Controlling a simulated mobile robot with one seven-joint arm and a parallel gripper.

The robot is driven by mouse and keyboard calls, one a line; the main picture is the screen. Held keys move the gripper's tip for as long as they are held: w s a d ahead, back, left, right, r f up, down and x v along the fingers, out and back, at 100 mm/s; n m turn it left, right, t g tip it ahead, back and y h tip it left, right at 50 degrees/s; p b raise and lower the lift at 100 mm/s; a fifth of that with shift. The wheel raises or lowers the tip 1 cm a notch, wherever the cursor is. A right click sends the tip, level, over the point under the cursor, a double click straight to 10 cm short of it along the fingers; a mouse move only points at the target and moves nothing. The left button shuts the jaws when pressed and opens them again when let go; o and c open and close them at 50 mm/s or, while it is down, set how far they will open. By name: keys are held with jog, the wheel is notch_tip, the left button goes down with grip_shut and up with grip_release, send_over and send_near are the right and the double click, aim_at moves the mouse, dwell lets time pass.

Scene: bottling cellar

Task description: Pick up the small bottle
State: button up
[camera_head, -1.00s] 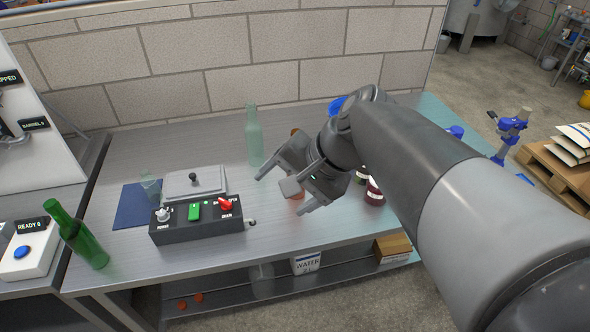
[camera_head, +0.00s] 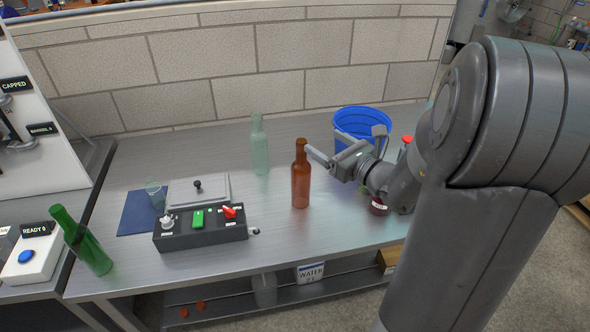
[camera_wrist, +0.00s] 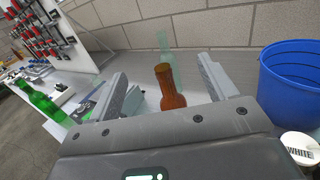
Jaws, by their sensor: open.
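A brown bottle (camera_head: 301,180) stands upright on the metal bench, just left of my gripper (camera_head: 347,147). My gripper is open and empty, with its fingers pointing toward this bottle. In the wrist view, the brown bottle (camera_wrist: 168,88) appears in the gap between the two fingers (camera_wrist: 163,75), and its lower part is hidden by the gripper body. A pale green, see-through bottle (camera_head: 259,146) stands upright farther back. A dark green bottle (camera_head: 82,243) leans in the picture at the left. Which one counts as the small bottle is not clear from size alone.
A blue bucket (camera_head: 362,122) stands behind my gripper. A dark red jar (camera_head: 379,206) and a red-topped item are close by my arm. A black control box (camera_head: 200,228), a glass (camera_head: 155,194) and a blue mat (camera_head: 137,215) are at left. Bench between box and brown bottle is clear.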

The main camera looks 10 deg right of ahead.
send_near(308, 188)
jog(key=x, duration=0.4)
jog(key=shift+w+d, duration=0.1)
jog(key=x, duration=0.5)
jog(key=shift+w, duration=0.1)
jog(key=x, duration=0.5)
jog(key=shift+w+a+r, duration=0.15)
jog(key=shift+a+r, duration=0.05)
jog(key=shift+a, duration=0.25)
jog(key=c, duration=1.3)
